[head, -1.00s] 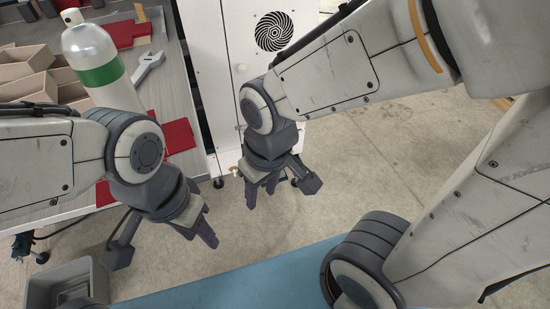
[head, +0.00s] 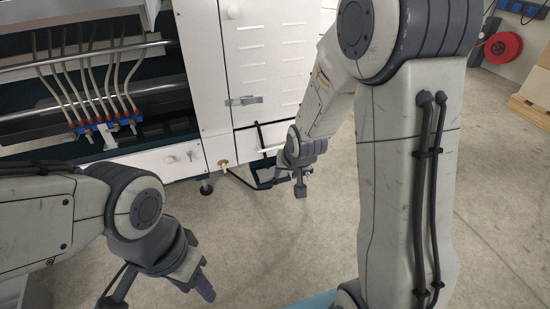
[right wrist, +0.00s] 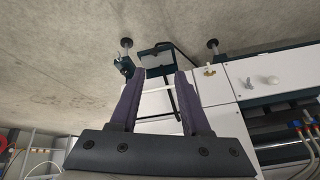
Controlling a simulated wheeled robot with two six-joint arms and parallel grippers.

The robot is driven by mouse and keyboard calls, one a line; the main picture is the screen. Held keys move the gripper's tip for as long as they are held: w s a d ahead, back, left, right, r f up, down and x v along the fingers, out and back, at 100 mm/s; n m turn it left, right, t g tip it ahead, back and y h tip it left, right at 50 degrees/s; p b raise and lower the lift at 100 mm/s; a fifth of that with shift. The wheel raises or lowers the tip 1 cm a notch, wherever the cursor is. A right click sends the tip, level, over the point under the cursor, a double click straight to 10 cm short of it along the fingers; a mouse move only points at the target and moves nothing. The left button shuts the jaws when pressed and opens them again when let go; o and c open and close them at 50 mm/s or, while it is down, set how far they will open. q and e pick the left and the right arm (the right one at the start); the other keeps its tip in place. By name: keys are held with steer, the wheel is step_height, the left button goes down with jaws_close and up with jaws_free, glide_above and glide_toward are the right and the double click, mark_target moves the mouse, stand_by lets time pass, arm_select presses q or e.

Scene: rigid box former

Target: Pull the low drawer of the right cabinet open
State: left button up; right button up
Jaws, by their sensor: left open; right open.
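The right cabinet (head: 265,62) is white, with a slotted door and a grey latch, at the top middle of the head view. Its low white drawer front (head: 245,142) lies below the door, partly hidden by my right arm. A pale bar (head: 271,149), which looks like a handle, crosses in front of it. My right gripper (head: 301,190) is close by, pointing down. In the right wrist view its open fingers (right wrist: 157,85) frame white surfaces and the pale bar (right wrist: 157,91); contact cannot be told. My left gripper (head: 208,283) is open and empty over the floor, away from the cabinet.
A dark pedal-like part (head: 266,180) sits low at the cabinet's foot. A brass valve (head: 223,163) is left of the drawer. A machine with several hoses (head: 92,80) stands at the left. The floor (head: 280,250) in front is clear.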

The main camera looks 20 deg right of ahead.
steer(key=w+d+f+m+t, duration=0.2)
steer(key=w+f+m+t, duration=0.15)
steer(key=w, duration=0.45)
steer(key=w+d+f+m+t, duration=0.2)
steer(key=w+d+f+m, duration=0.15)
steer(key=w, duration=0.35)
steer(key=m+t+y, duration=0.1)
steer(key=m+t, duration=0.6)
glide_toward(274, 142)
steer(key=w+b, duration=0.6)
steer(key=shift+r, duration=0.25)
jaws_close()
